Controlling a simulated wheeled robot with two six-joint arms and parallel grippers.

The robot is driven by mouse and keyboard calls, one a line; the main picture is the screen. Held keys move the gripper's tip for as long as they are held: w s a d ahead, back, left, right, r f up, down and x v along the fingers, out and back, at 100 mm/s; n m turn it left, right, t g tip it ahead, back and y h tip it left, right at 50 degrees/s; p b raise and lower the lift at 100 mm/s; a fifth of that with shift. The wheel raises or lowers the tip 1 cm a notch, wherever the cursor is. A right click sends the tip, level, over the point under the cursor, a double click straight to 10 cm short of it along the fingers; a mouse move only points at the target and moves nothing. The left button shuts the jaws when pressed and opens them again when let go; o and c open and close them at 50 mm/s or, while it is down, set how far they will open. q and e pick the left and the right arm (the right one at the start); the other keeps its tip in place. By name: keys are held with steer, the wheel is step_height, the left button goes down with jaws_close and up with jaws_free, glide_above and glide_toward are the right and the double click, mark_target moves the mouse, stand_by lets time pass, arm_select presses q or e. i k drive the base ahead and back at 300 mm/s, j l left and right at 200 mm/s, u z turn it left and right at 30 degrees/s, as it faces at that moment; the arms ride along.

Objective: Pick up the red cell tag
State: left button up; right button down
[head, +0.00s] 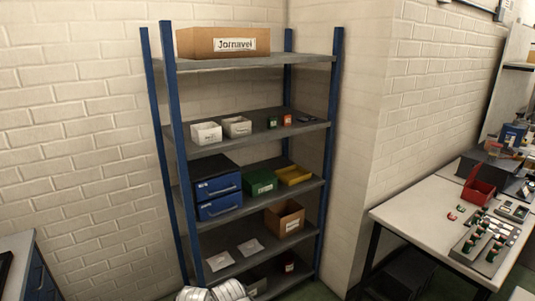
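I cannot tell for sure which thing is the red cell tag. Two small red pieces, a nearer one (452,216) and a farther one (461,208), lie on the white table at the right, left of an open red box (478,187). A small orange-red item (287,120) stands on the second shelf of the rack, beside a small dark green item (272,122). Any lettering on these is too small to read.
A blue-posted grey shelf rack (330,100) holds boxes and bins against the brick wall. The white table (400,212) carries a grey tray (463,256) with several green-and-white pieces. Its near left part is clear. A blue drawer cabinet (40,275) stands at the far left.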

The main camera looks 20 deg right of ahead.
mark_target(453, 217)
steer(key=i+l+z, duration=0.15)
steer(key=i+z, duration=0.8)
steer(key=i+j+z, duration=0.2)
steer(key=i+z, duration=0.25)
steer(key=i+l+z, duration=0.1)
steer(key=i+z, duration=0.7)
steer(key=i, duration=0.15)
steer(key=z, duration=1.2)
